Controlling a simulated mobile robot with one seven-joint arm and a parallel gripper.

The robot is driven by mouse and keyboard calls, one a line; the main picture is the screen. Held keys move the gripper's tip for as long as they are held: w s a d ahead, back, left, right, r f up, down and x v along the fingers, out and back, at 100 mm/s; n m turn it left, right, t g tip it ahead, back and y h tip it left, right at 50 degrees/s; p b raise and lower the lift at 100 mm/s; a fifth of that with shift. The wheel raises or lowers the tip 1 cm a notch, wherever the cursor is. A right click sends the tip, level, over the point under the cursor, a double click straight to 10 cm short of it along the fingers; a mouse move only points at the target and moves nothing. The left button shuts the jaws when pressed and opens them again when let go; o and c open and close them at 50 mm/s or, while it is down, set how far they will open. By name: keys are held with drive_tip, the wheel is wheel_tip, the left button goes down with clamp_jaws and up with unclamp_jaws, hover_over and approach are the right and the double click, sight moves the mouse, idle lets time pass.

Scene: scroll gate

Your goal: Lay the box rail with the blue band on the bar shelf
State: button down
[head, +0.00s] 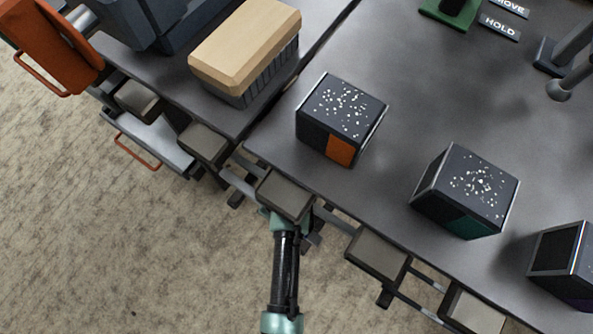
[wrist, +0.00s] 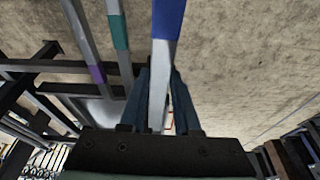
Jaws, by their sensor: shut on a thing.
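The box rail with the blue band (wrist: 166,20) is a long light-grey bar, seen end-on to lengthwise in the wrist view. My gripper (wrist: 161,80) is shut on it, with a dark finger on each side of the grey part and the blue band beyond the fingers. Dark bars (wrist: 60,88) at the left of the wrist view look like a rack; I cannot tell for sure that this is the bar shelf. In the head view my arm reaches up to the worktop's front edge, where a grey pad hides my gripper and the rail.
Rails with a teal band (wrist: 119,35) and a purple band (wrist: 97,73) are left of the held rail. Boxes with an orange patch (head: 341,105) and a green patch (head: 466,190) stand on the dark worktop (head: 420,110). Grey pads (head: 378,255) jut from its edge.

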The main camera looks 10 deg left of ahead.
drive_tip(key=shift+w+f, duration=0.3)
drive_tip(key=shift+f, duration=0.3)
drive_tip(key=shift+w+f+b, duration=0.1)
drive_tip(key=shift+f+b, duration=0.3)
drive_tip(key=shift+b, duration=0.1)
wheel_tip(320, 180, down, 9)
drive_tip(key=b, duration=0.4)
drive_tip(key=shift+b, duration=0.4)
drive_tip(key=shift+f, duration=0.1)
drive_tip(key=shift+f, duration=0.15)
drive_tip(key=c, duration=0.6)
unclamp_jaws()
drive_tip(key=p+v, duration=0.6)
drive_tip(key=v, duration=0.6)
